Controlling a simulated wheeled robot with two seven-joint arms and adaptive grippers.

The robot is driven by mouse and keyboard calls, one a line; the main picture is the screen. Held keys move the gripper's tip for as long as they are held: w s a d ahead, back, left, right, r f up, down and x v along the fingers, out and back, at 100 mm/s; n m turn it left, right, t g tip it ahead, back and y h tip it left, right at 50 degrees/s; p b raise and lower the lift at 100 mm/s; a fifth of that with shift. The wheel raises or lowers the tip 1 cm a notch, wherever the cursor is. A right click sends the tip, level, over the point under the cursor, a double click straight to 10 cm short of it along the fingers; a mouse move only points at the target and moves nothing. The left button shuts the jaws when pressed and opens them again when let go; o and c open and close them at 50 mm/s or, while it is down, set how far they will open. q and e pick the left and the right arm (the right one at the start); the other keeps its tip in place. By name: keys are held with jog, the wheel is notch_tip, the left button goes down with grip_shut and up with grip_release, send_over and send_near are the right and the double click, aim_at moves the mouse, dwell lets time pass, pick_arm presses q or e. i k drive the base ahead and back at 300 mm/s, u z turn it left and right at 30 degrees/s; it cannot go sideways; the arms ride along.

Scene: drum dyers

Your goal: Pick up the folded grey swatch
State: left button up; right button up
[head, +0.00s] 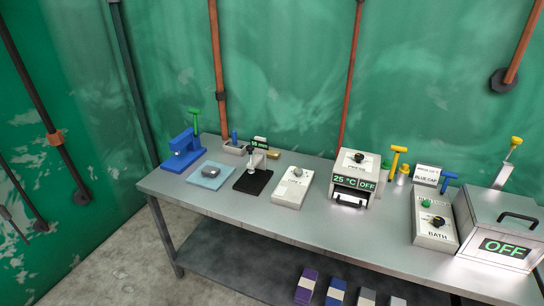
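Two small grey items stand at the front of the lower shelf, cut by the bottom edge of the head view: a left grey item (366,297) and a right grey item (397,302). Another small grey rounded object (211,172) lies on a light blue pad (196,180) on the table top. I cannot tell for sure which of these is the folded grey swatch. Neither of my grippers is in view.
A metal table (275,226) runs along the green wall. A blue press (183,150), a black stand (252,182), a white dial box (292,188), a small oven (356,178) and a bath (500,225) stand on it. Purple (306,287) and blue (336,292) banded items sit below.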

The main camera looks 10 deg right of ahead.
aim_at(209, 171)
jog(key=u, duration=0.5)
jog(key=i, duration=1.55)
jog(key=u, duration=0.35)
